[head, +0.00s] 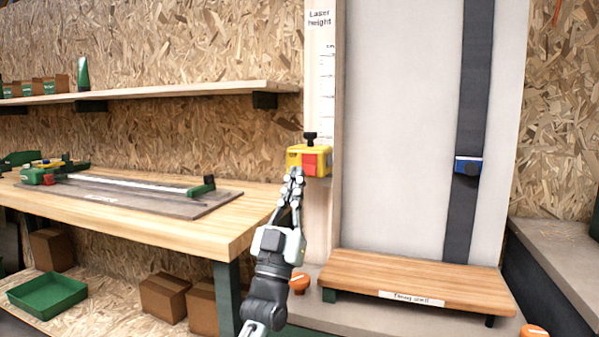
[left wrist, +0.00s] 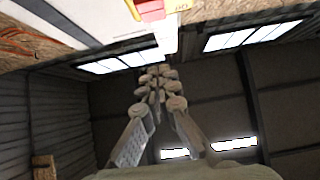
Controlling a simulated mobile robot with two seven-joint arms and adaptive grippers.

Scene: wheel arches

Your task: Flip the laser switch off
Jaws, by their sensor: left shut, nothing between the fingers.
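A yellow laser box (head: 296,158) with a red switch (head: 311,165) on its front and a black knob (head: 310,138) on top is mounted on the tall "Laser height" board (head: 321,70). My left gripper (head: 293,177) is shut and empty, with its fingertips just below the box's lower left edge in the head view. I cannot tell whether it touches the box. The left wrist view shows the closed fingers (left wrist: 158,72) and, at its top edge, a bit of the red part (left wrist: 150,8). My right gripper is not in view.
A wooden workbench (head: 160,225) with a dark board and green clamps stands at left, under a shelf (head: 150,94). A low wooden step (head: 410,283) lies before the grey panel at right. A blue slider (head: 467,166) sits on a dark strip.

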